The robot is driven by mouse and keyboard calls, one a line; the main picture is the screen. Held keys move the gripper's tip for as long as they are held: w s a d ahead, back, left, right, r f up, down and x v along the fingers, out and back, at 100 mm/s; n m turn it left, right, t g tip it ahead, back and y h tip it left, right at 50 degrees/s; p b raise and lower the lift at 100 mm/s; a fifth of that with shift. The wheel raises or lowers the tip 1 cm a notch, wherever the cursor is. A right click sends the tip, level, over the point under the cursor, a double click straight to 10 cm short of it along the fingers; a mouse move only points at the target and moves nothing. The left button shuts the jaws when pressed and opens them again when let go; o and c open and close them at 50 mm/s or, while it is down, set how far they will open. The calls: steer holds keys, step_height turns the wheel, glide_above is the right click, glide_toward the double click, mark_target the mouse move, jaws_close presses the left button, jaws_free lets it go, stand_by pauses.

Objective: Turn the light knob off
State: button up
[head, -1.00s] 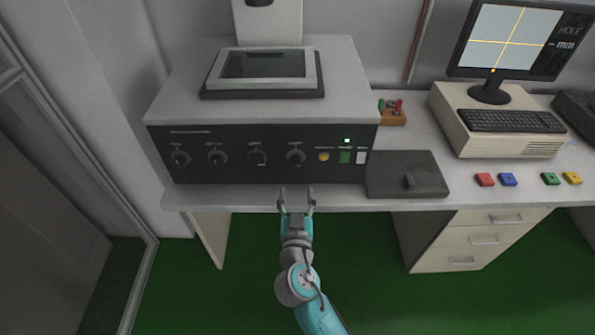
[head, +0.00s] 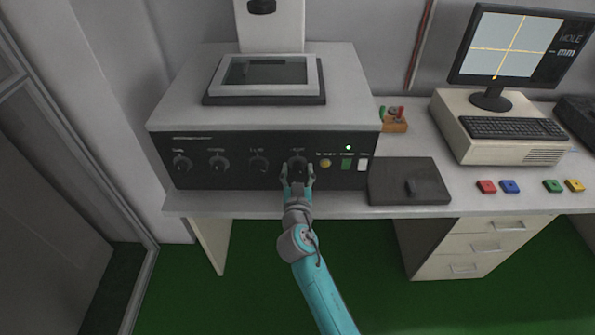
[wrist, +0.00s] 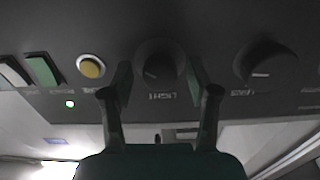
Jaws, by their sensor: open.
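The light knob (head: 297,162) is the rightmost of a row of dark round knobs on the black front panel (head: 228,178). In the wrist view, which is upside down, the light knob (wrist: 158,65) has a pale pointer mark and the label LIGHT beside it. My gripper (head: 297,170) is at the panel in front of this knob. In the wrist view my gripper (wrist: 160,85) is open, with one finger on each side of the knob. I cannot tell whether the fingers touch it.
Beside the light knob are a yellow button (head: 325,163), a green switch (head: 346,164) and a white switch (head: 363,165). A neighbouring knob (wrist: 265,65) is close to one finger. A dark flat box (head: 430,190) lies on the desk at right.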

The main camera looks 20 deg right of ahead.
jaws_close()
steer(key=shift+n, duration=0.4)
steer(key=n, duration=0.5)
steer(key=shift+n, duration=0.3)
steer(key=n, duration=1.2)
steer(key=shift+a+f+n, duration=0.1)
steer(key=shift+n, duration=0.2)
steer(key=n, duration=0.6)
steer(key=shift+f, duration=0.1)
